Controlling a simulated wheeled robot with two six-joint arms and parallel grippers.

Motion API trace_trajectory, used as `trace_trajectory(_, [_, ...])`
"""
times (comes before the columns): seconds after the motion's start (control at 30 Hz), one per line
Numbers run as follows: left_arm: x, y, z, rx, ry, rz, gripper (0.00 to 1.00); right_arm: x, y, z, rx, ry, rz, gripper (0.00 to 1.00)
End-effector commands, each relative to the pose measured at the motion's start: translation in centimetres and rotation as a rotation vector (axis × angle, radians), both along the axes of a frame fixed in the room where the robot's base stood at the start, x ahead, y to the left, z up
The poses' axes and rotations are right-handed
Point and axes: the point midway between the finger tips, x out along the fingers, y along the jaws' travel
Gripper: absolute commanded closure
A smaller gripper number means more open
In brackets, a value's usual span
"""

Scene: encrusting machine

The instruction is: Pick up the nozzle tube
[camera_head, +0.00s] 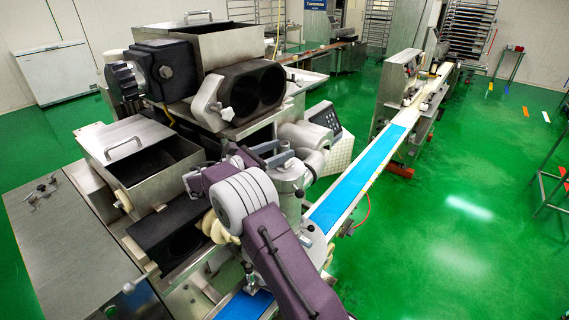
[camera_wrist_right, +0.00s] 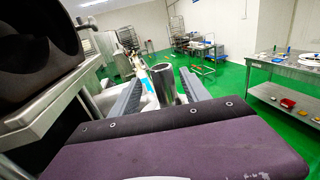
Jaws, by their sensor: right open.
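The nozzle tube (camera_wrist_right: 163,84) shows in the right wrist view as an upright, shiny metal cylinder with an open top. It stands between the two grey fingers of my right gripper (camera_wrist_right: 160,76). The fingers are spread, and a gap shows on at least the left side of the tube. In the head view my right gripper (camera_head: 272,154) reaches in at the middle of the encrusting machine (camera_head: 190,130), and I cannot clearly pick out the tube there. My left gripper is not in view.
Two steel hoppers (camera_head: 225,46) with dark cylinders stand left of my right arm. A blue conveyor belt (camera_head: 355,182) runs away to the right.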

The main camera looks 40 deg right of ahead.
Motion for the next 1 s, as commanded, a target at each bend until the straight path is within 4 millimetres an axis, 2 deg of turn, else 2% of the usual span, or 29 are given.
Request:
trace_trajectory(0.17, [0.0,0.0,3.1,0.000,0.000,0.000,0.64,-0.6,-3.1,1.1,0.001,0.005,-0.004,0.46])
trace_trajectory(0.3, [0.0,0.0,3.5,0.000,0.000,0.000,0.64,-0.4,-4.8,0.5,0.000,0.002,-0.002,0.46])
trace_trajectory(0.53, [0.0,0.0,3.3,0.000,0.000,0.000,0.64,-0.4,-5.0,0.2,0.001,0.001,0.000,0.46])
trace_trajectory(0.57, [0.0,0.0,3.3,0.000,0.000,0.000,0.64,-0.4,-5.0,0.2,0.001,0.001,0.000,0.51])
trace_trajectory(0.73, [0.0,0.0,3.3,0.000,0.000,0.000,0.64,-0.4,-5.0,0.2,0.001,0.000,0.000,0.98])
trace_trajectory(1.0, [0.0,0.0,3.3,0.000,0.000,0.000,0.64,-0.4,-5.0,0.3,0.000,0.000,0.000,1.00])
